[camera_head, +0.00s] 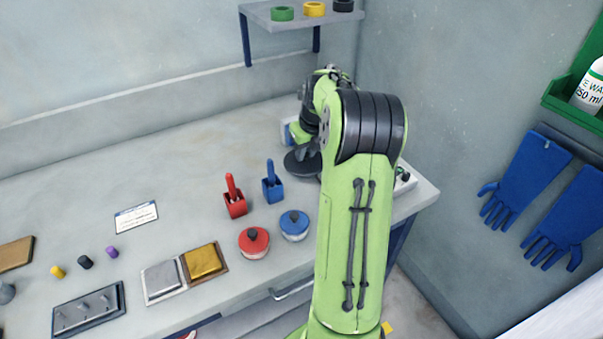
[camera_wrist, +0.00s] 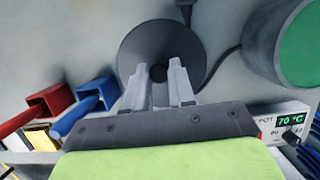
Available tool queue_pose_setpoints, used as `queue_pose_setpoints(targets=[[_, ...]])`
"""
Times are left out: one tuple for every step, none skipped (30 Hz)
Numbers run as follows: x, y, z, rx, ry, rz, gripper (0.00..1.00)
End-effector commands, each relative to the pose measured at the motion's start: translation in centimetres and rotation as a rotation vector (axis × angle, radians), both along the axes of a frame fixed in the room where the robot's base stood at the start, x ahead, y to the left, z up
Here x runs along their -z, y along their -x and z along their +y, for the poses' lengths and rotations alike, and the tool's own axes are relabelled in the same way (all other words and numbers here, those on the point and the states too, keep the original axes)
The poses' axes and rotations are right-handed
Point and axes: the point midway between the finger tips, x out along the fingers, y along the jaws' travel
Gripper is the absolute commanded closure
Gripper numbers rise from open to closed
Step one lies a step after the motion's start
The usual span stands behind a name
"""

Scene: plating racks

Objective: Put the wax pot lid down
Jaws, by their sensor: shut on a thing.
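The wax pot lid is a dark grey round disc with a black knob; it shows in the head view (camera_head: 298,166) and in the wrist view (camera_wrist: 133,52). My gripper (camera_wrist: 160,72) is shut on the knob, with a pale finger on each side. The lid is at or just above the bench top; I cannot tell whether it touches. The wax pot (camera_wrist: 262,62), with green wax inside, stands open to the right of the lid in the wrist view. My arm hides the pot in the head view.
A heater box (camera_wrist: 285,120) reading 70 °C is near the pot, with dark cables on the bench. Red (camera_head: 235,206) and blue (camera_head: 272,190) holders with tools stand left of the lid, with red (camera_head: 254,246) and blue (camera_head: 294,229) lidded jars in front. The back bench is clear.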

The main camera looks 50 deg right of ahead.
Motion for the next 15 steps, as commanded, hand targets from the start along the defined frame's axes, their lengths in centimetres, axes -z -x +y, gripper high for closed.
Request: queue_pose_setpoints(targets=[[1.3, 0.0, 0.1, -0.001, -0.003, 0.002, 1.00], [2.0, 0.0, 0.1, -0.001, -0.003, 0.002, 1.00], [2.9, 0.0, 0.1, 0.000, -0.002, 0.003, 1.00], [3.5, 0.0, 0.0, 0.000, -0.002, 0.003, 1.00], [4.1, 0.0, 0.1, -0.001, -0.003, 0.003, 1.00], [4.6, 0.0, 0.0, 0.000, -0.002, 0.002, 1.00], [4.9, 0.0, 0.0, 0.000, -0.001, 0.001, 1.00], [5.0, 0.0, 0.0, 0.000, 0.000, 0.001, 1.00], [5.0, 0.0, 0.0, 0.000, 0.000, 0.000, 1.00], [5.0, 0.0, 0.0, -0.001, 0.000, 0.000, 1.00], [4.9, 0.0, 0.0, -0.001, 0.001, -0.001, 1.00], [4.9, 0.0, 0.0, -0.001, 0.001, -0.001, 1.00], [4.9, 0.0, 0.0, -0.001, 0.001, -0.001, 1.00], [4.9, 0.0, 0.0, -0.001, 0.001, -0.001, 1.00], [4.9, 0.0, 0.0, -0.001, 0.000, 0.000, 1.00]])
